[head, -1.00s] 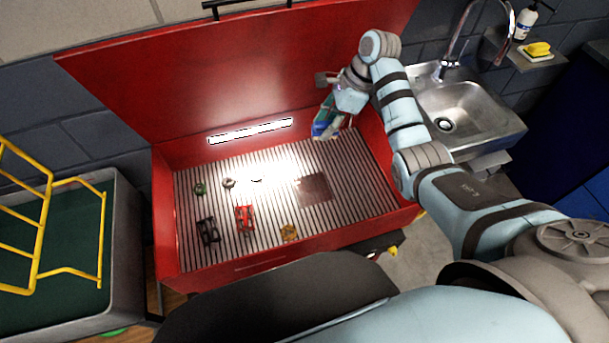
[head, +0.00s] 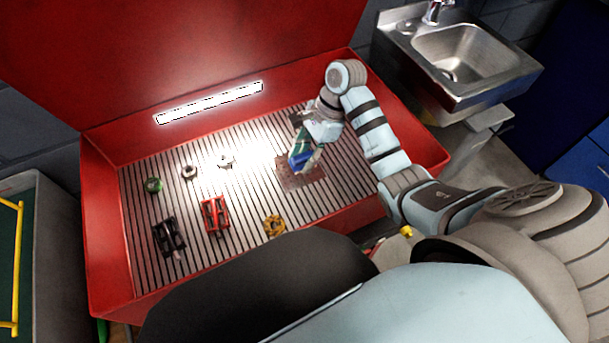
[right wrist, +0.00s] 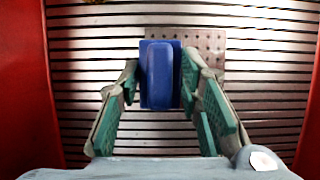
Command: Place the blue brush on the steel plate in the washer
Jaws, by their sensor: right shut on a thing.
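The blue brush (head: 304,161) is held in my right gripper (head: 302,152) over the steel plate (head: 287,178) in the red washer (head: 104,212). In the right wrist view the blue brush (right wrist: 160,75) sits between the green-padded fingers of my right gripper (right wrist: 160,85). The perforated steel plate (right wrist: 208,48) shows behind it, mostly to its right, partly hidden by the brush and a finger. I cannot tell whether the brush touches the plate. My left gripper is not in view.
On the slatted washer floor lie a red pedal (head: 215,215), a black pedal (head: 169,238), a yellow-brown ring (head: 274,225), a green part (head: 153,185) and small metal parts. A lamp (head: 210,102) glows on the back wall. A sink (head: 460,60) stands at the right.

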